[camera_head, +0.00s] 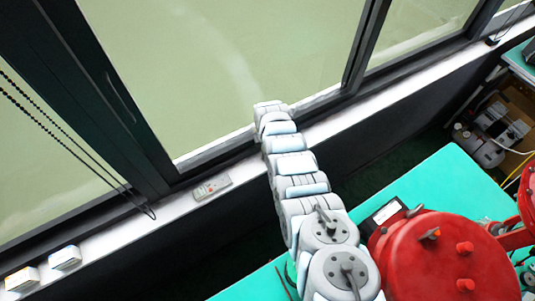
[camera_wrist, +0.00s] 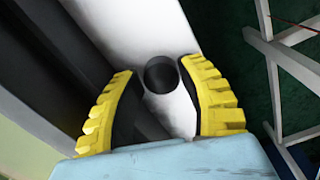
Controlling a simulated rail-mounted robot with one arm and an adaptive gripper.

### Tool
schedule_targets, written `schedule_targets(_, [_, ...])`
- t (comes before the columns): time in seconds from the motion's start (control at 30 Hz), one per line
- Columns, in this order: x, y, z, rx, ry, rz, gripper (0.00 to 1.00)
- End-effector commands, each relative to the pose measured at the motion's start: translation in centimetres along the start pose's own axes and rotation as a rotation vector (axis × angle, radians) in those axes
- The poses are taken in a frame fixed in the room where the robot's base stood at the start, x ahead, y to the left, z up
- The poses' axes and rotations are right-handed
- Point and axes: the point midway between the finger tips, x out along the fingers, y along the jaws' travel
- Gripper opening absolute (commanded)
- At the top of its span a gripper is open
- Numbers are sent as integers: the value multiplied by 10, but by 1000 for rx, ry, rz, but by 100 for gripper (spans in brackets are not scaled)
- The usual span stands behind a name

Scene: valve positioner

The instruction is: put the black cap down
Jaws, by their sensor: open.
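The black cap (camera_wrist: 161,77) is a small dark round piece. In the wrist view it lies between the tips of my gripper (camera_wrist: 158,68), against the white windowsill (camera_wrist: 140,22). The two yellow-backed fingers are open, one on each side of it. The right fingertip is very close to the cap, and I cannot tell whether it touches. A gap shows on the left side. In the head view my arm reaches to the sill (camera_head: 340,124) by the window, and its far end hides the cap and the fingers.
A grey remote (camera_head: 211,187) lies on the sill left of my arm, with two small boxes (camera_head: 65,257) farther left. A bead chain (camera_head: 85,150) hangs by the window frame. A red round housing (camera_head: 440,262) stands on the teal tabletop (camera_head: 440,177) at right.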

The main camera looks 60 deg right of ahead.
Motion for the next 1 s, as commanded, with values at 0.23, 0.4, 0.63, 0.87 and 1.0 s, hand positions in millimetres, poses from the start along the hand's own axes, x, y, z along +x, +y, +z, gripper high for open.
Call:
schedule_targets(0.23, [-25, 1, -1, 1, 2, 4, 40])
schedule_targets(0.4, [-36, 1, -1, 1, 1, 2, 40])
schedule_targets(0.63, [-52, 0, 0, 2, 2, 2, 40])
schedule_targets(0.87, [-73, 2, 0, 2, 1, 6, 40])
schedule_targets(1.0, [-84, 0, -1, 1, 1, 1, 40])
